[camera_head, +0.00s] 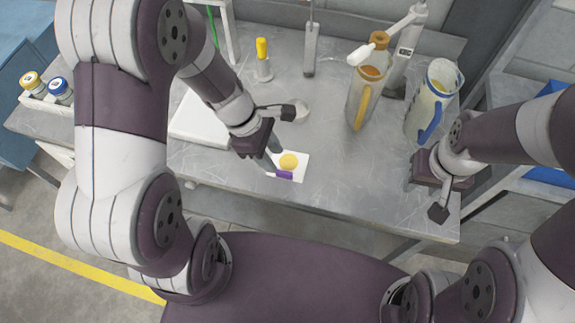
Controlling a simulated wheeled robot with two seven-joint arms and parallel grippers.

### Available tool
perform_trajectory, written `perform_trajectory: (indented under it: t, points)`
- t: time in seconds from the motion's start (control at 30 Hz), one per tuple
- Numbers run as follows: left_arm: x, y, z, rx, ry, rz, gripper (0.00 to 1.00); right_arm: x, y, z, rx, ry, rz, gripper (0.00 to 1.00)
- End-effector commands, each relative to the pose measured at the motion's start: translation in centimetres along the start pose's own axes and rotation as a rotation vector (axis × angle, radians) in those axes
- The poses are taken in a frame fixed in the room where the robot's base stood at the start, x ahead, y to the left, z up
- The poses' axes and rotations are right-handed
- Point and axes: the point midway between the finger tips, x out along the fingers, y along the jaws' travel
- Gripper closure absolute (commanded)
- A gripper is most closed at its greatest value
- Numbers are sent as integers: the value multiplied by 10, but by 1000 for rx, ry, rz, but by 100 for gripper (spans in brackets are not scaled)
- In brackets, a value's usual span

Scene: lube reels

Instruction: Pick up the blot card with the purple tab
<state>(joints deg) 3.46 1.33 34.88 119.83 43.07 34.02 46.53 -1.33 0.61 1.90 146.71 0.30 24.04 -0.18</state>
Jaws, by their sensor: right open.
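The blot card (301,161) is a small white card lying flat on the grey bench near its front edge. It has a round yellow blot, and a purple tab (284,175) on the side toward me. My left gripper (281,131) is over the bench just up and left of the card, with its fingers spread and nothing seen between them. One finger reaches near the card's left edge; I cannot tell whether they touch. My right gripper (434,190) is open and empty near the bench's right front corner, away from the card.
A jug with a yellow handle (357,101) and one with a blue handle (437,108) stand at the right. A yellow-topped bottle (263,62) stands at the back. A white tray (197,119) lies left of the gripper. Bench (345,185) right of the card is clear.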

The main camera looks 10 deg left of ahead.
Motion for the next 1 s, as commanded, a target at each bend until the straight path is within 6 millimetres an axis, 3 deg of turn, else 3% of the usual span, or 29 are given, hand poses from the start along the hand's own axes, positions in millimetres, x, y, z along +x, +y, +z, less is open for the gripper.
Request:
perform_trajectory:
  t: [0.4,0.63,0.67,0.77,0.8,1.0]
  points:
    - [64,0,-4,3,1,-1,61,13,0,1,0,0,0,57]
    - [65,0,-3,3,1,1,61,12,0,1,0,0,0,57]
    - [65,0,-3,3,1,1,64,12,0,1,0,0,0,57]
    - [65,0,-3,3,1,1,96,12,0,1,0,0,0,57]
    - [65,0,-3,3,1,1,100,12,0,1,0,0,0,57]
    - [65,0,-3,3,1,1,100,12,0,1,0,0,0,57]
